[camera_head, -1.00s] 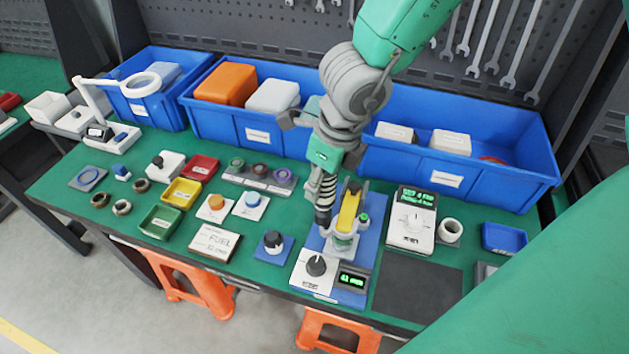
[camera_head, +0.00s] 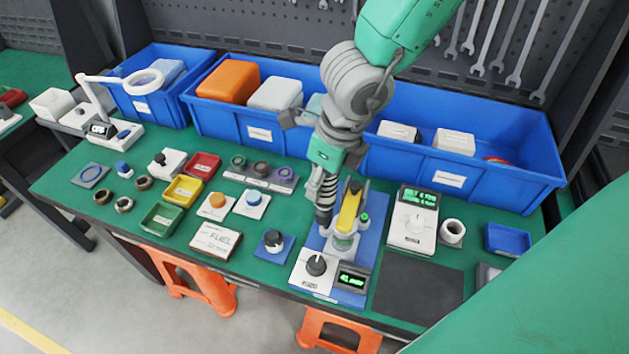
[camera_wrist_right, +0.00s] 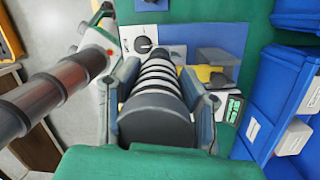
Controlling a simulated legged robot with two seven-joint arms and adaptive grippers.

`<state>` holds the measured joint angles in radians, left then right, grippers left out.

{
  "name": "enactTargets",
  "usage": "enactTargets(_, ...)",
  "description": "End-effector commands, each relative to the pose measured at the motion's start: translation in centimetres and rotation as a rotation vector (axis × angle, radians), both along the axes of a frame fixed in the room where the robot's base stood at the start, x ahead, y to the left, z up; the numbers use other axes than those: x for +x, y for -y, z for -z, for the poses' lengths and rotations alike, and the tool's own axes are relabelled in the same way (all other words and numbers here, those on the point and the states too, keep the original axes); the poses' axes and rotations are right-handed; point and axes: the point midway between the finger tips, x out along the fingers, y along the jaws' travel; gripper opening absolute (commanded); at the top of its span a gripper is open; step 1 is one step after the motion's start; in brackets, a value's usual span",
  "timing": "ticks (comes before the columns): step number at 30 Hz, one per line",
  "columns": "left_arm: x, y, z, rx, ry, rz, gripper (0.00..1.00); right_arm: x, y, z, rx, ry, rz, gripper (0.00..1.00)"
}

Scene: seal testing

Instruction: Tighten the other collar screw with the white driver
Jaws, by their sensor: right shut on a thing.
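My right gripper (camera_head: 322,178) is above the test fixture near the middle of the bench. It is shut on a dark driver handle with pale rings (camera_head: 325,202), which points down. In the right wrist view the ringed handle (camera_wrist_right: 155,95) sits between both fingers. The handle looks black and grey with white bands. The fixture has a yellow body (camera_head: 348,212) and a clear and white collar (camera_head: 343,244) on a blue base (camera_head: 370,232). The driver's tip and the collar screws are too small or hidden to make out. My left gripper is not seen.
A white knob box (camera_head: 315,266) and a small green-lit display (camera_head: 352,278) stand at the fixture's front. A white meter (camera_head: 413,217) is to its right, a knob on a blue pad (camera_head: 272,243) to its left. Blue bins (camera_head: 490,170) line the back. A dark mat (camera_head: 420,292) is clear.

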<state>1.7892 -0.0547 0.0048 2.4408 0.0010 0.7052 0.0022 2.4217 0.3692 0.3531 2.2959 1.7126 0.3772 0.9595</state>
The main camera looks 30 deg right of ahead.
Motion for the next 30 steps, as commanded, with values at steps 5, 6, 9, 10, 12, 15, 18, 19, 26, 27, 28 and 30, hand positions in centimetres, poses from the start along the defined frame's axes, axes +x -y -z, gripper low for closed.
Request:
enactTargets(5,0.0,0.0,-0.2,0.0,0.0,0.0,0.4,0.1,-0.2,-0.2,-0.005,0.002,-0.002,0.0)
enactTargets(6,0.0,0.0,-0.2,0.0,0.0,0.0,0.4,0.1,-0.2,-0.2,-0.006,0.002,-0.002,0.0)
enactTargets(9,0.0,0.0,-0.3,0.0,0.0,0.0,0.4,0.1,-0.3,-0.3,-0.009,0.002,-0.003,0.0)
enactTargets(10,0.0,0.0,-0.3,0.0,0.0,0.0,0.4,0.1,-0.3,-0.3,-0.009,0.002,-0.003,0.0)
enactTargets(12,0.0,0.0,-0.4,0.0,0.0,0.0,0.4,0.1,-0.1,-0.3,-0.009,0.002,-0.003,0.0)
enactTargets(15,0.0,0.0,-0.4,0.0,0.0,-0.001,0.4,0.1,0.3,-0.2,-0.006,0.002,-0.003,0.0)
enactTargets(18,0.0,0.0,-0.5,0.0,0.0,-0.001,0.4,0.1,0.8,-0.2,-0.003,0.002,-0.001,0.0)
enactTargets(19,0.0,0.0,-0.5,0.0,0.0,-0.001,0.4,0.1,0.9,-0.2,-0.003,0.002,-0.001,0.0)
enactTargets(26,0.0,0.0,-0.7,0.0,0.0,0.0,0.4,0.1,1.6,-0.1,0.0,0.001,-0.001,0.0)
enactTargets(27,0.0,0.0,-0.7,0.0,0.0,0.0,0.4,0.0,1.6,-0.1,-0.001,0.001,-0.001,0.0)
enactTargets(28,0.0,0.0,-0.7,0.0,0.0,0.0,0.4,0.0,1.6,-0.1,-0.001,0.002,-0.001,0.0)
enactTargets(30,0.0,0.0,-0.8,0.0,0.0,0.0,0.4,0.0,1.5,-0.2,-0.003,0.002,-0.001,0.0)
